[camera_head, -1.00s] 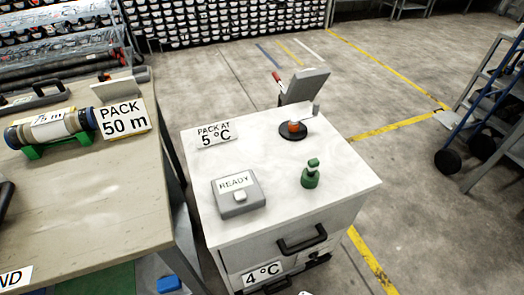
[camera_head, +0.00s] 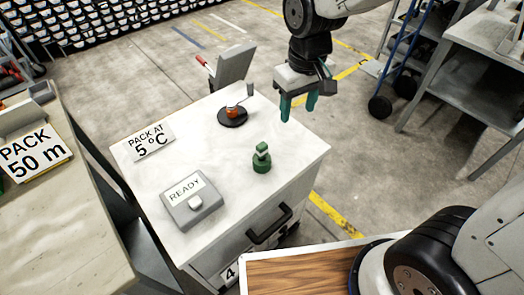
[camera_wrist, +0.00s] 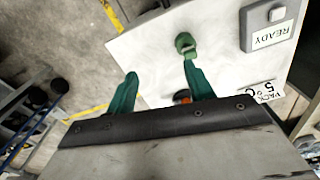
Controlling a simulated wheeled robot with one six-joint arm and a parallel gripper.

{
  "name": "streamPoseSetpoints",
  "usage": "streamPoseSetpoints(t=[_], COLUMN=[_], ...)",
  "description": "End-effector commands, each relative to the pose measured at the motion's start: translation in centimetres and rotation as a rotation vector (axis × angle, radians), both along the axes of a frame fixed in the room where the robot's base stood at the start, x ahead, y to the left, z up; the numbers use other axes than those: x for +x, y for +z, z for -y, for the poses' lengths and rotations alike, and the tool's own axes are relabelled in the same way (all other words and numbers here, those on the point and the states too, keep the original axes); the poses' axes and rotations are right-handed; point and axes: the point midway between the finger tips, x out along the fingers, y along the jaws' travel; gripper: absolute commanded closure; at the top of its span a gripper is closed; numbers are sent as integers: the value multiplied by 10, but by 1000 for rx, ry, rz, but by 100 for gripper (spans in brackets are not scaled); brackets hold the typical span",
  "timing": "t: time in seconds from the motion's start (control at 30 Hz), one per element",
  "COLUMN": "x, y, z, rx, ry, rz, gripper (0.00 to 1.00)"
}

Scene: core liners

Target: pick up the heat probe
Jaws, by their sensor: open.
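An orange piece (camera_head: 232,112) with a thin rod sits on a round black disc (camera_head: 228,122) on the white cabinet top, beside a small grey post (camera_head: 250,88). It looks like the heat probe, but I cannot be sure. My gripper (camera_head: 298,112) has green fingers, is open and empty, and hangs to the right of the disc. It touches nothing that I can see.
A grey READY box (camera_head: 190,205) and a PACK AT 5 °C sign (camera_head: 150,142) stand on the cabinet top (camera_head: 215,160). A grey panel (camera_head: 236,64) rises at its back edge. A workbench (camera_head: 60,235) is at left. The middle of the top is clear.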

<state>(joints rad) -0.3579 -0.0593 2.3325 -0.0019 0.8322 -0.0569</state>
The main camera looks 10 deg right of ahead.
Motion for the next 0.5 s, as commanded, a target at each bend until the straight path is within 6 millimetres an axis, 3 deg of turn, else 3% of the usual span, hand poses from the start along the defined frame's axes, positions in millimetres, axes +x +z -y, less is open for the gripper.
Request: streamPoseSetpoints(t=[0.03,0.2,0.33,0.5], x=[8,26,31,32], y=[-19,-66,-87,-104], z=[-17,-60,-77,-82], rx=[-6,-12,-15,-16], ry=[39,132,168,180], rz=[-16,-28,-33,-35], gripper=[47,47,47,47])
